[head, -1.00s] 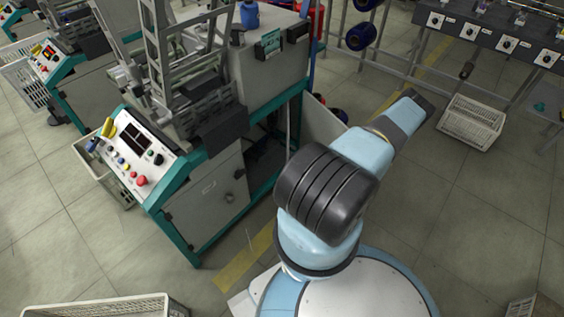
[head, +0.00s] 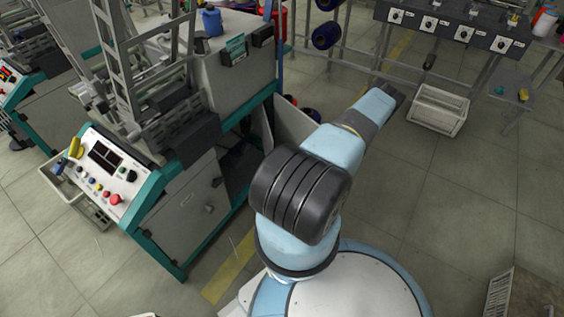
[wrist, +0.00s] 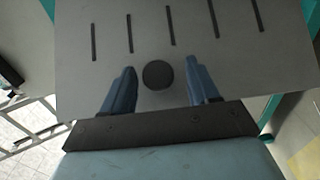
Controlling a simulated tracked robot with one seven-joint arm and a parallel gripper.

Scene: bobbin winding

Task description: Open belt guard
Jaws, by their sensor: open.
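A light grey panel (wrist: 235,50) with a row of dark slots, which looks like the belt guard, fills much of the wrist view. It has a round black knob (wrist: 158,75) near its lower middle. My gripper (wrist: 160,66) is open, with one blue finger on each side of the knob and a gap on both sides. I cannot tell how deep the fingers reach along the knob. In the head view a grey panel (head: 292,125) shows at the machine's right side, partly behind my arm. My gripper is hidden there.
The grey and teal winding machine (head: 185,200) with its control panel (head: 103,175) stands left of my arm. A white crate (head: 437,110) lies on the floor at upper right. Blue spools (head: 326,35) hang on a rack behind. The floor at right is mostly clear.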

